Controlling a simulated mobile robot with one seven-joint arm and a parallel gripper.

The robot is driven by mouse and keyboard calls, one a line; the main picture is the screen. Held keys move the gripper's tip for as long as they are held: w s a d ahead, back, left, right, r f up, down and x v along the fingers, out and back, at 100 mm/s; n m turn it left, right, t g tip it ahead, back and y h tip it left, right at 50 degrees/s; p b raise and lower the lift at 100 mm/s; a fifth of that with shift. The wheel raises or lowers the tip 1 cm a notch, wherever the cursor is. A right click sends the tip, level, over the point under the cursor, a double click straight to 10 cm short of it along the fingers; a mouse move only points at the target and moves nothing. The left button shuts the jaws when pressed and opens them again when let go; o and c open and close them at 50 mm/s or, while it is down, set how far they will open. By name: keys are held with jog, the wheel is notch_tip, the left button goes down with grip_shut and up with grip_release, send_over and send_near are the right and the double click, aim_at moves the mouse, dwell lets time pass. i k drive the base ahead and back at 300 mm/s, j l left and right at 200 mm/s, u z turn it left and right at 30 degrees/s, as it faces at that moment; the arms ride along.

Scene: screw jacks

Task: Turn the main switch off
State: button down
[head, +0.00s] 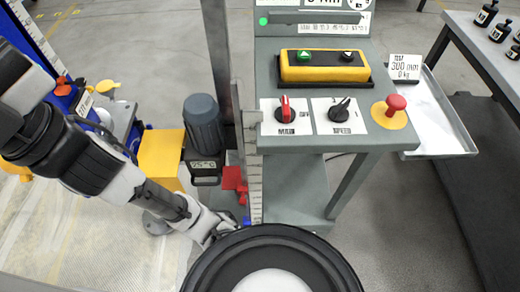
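The main switch (285,110) is a red-handled rotary knob on a white plate labelled MAIN, on the left of the grey control panel (385,150). Its red handle points roughly up, towards the far side of the panel. My gripper (217,232) is low and left of the panel, well apart from the switch. It is small in the head view and its fingers are partly hidden, so I cannot tell whether it is open.
Beside the switch are a black SPEED knob (340,108) and a red mushroom button (394,104). A yellow button box (324,66) sits behind. A grey motor (203,124) and upright ruled post stand between my arm and the panel. A tray (440,125) adjoins the right side.

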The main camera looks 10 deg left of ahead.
aim_at(284, 115)
jog(key=k+j+z, duration=0.1)
jog(key=j, duration=0.15)
jog(key=k+j+z, duration=0.15)
jog(key=u, duration=0.7)
jog(key=k+l+u, duration=0.1)
jog(key=u, duration=0.35)
jog(key=k+l+u, duration=0.1)
jog(key=u, duration=0.35)
jog(key=k+l, duration=0.35)
